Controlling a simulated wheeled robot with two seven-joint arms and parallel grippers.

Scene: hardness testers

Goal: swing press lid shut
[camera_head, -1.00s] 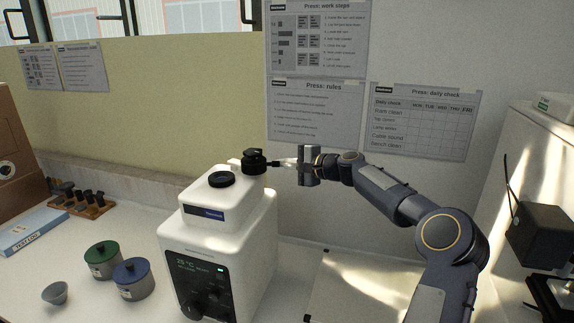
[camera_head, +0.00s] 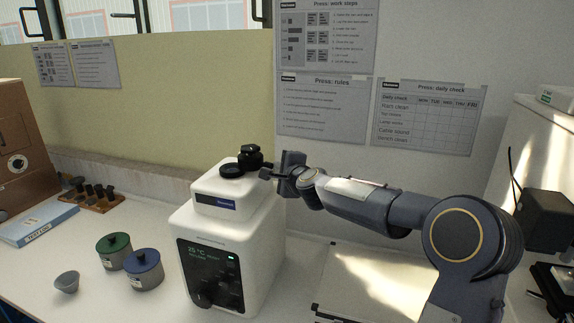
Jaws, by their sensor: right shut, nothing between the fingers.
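The press (camera_head: 228,268) is a white machine with a dark display and a knob on its front. Its black lid (camera_head: 251,157) stands raised at the back right of the upper block, just behind the round black opening (camera_head: 231,170). The lid partly overlaps that opening from this angle. My right gripper (camera_head: 266,173) reaches in from the right with its fingers shut and empty. The fingertips are just below and to the right of the lid; I cannot tell whether they touch it. My left gripper is not in view.
A green-lidded pot (camera_head: 114,251), a blue-lidded pot (camera_head: 145,269) and a small grey cup (camera_head: 67,282) stand left of the press. A rack of dark pieces (camera_head: 97,196) and a blue box (camera_head: 38,222) lie farther left. A pale board (camera_head: 375,275) lies right of the press.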

